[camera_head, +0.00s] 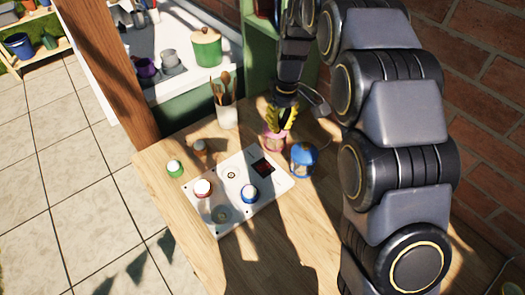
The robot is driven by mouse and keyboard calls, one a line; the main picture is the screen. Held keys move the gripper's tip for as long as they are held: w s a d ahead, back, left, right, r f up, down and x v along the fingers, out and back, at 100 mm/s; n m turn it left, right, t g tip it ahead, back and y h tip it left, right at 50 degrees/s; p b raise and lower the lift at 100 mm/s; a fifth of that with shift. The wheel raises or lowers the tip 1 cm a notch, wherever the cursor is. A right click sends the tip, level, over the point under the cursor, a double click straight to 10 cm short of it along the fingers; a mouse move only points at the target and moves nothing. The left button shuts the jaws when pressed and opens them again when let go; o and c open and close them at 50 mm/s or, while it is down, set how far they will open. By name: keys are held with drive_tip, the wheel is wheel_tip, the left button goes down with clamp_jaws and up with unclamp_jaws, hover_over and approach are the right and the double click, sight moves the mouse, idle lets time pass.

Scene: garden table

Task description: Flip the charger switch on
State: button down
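A white panel (224,210) lies flat on the wooden table. It carries several round items and, at its right rear corner, a dark rectangle with red on it (262,167), which may be the charger switch. Its on or off position is too small to tell. My gripper (300,106) is above and behind the panel's right rear corner, over a pink pot with a yellow-green plant (273,138). Its dark fingers look spread apart, and nothing shows between them. The fingertips are partly lost against the plant and shadow.
A blue lantern-like jar (303,160) stands right of the panel, close to the pink pot. A utensil holder (227,115) stands behind, and a green-topped jar (174,168) at left. A wooden post (115,70) rises at the table's left rear. A brick wall (485,90) is at right.

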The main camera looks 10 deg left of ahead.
drive_tip(key=n, duration=0.1)
hover_over(260, 166)
drive_tip(key=w+d, duration=0.1)
drive_tip(key=d, duration=0.1)
wheel_tip(260, 166, down, 5)
drive_tip(key=shift+w+a+r, duration=0.1)
drive_tip(key=shift+w+a, duration=0.1)
drive_tip(key=shift+a, duration=0.05)
drive_tip(key=f, duration=0.9)
drive_tip(key=s+a+f, duration=0.1)
drive_tip(key=f, duration=0.4)
drive_tip(key=shift+s+a, duration=0.1)
